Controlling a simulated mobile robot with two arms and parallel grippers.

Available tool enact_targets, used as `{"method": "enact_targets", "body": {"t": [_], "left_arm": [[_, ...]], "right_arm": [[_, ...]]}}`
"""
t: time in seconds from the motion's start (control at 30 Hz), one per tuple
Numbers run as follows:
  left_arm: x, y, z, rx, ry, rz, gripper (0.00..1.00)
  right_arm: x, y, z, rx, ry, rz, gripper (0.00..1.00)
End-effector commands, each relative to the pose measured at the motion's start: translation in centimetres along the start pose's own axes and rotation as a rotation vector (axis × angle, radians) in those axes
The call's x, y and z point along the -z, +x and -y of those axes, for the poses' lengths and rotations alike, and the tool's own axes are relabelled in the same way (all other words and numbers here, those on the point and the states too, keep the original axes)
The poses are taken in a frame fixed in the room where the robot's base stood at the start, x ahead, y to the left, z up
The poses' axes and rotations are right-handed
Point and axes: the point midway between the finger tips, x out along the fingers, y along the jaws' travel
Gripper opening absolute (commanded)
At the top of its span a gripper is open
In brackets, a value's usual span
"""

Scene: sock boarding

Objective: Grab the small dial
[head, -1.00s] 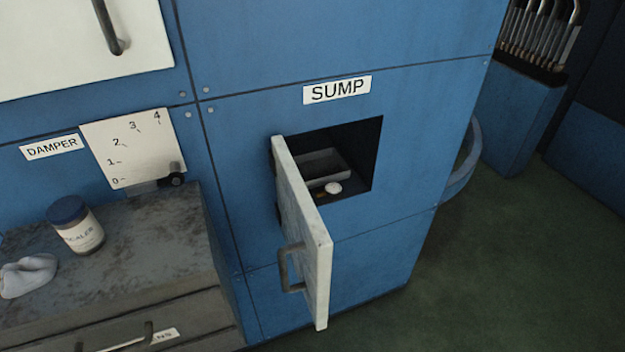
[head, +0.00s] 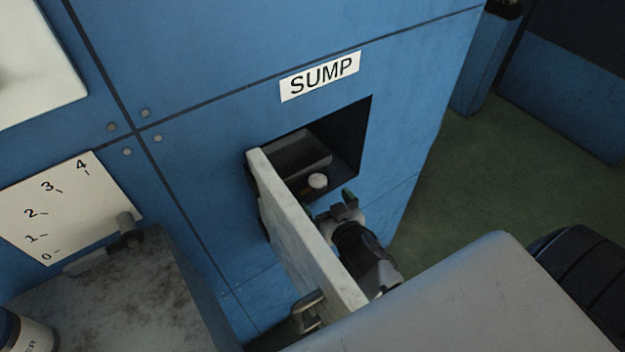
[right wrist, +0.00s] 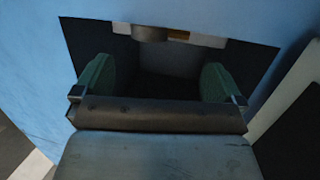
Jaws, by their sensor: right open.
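A small round pale piece (head: 318,181), which looks like the small dial, sits inside the open sump compartment (head: 345,150), near its front. A yellowish bit shows beside it. My right gripper (head: 330,206) is just outside the opening, below the pale piece and to the right of the open door (head: 310,250). Its jaws are open and empty. In the right wrist view the green finger pads (right wrist: 159,83) stand wide apart in front of the dark opening. A grey round part shows at the top there; I cannot tell whether it is the dial. My left gripper is out of view.
A grey tray (head: 295,155) stands inside the compartment. The door is swung outward, close beside my right gripper, with its handle (head: 306,312) on the left face. A damper lever (head: 128,230) and a counter (head: 150,300) with a jar (head: 22,335) are at left.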

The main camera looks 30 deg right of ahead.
Motion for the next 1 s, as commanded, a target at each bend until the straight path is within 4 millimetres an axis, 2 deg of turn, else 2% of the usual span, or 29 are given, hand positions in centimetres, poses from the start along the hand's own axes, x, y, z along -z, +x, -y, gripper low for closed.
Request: {"method": "enact_targets", "body": {"t": [0.27, 0.5, 0.8, 0.83, 1.0], "left_arm": [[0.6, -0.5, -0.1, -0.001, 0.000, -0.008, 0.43], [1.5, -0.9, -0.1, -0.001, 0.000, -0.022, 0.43], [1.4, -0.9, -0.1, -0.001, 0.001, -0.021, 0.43], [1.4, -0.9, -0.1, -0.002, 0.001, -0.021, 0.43], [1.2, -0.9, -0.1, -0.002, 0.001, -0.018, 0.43]], "right_arm": [[0.2, 2.5, 0.0, 0.001, -0.002, -0.001, 1.00], [0.0, 5.9, -0.2, 0.000, -0.001, 0.000, 1.00], [-0.1, 6.5, -0.1, 0.001, -0.001, 0.001, 1.00], [-0.1, 6.5, -0.1, 0.001, -0.001, 0.001, 0.98], [-0.1, 6.5, -0.1, 0.000, -0.001, 0.001, 0.72]]}}
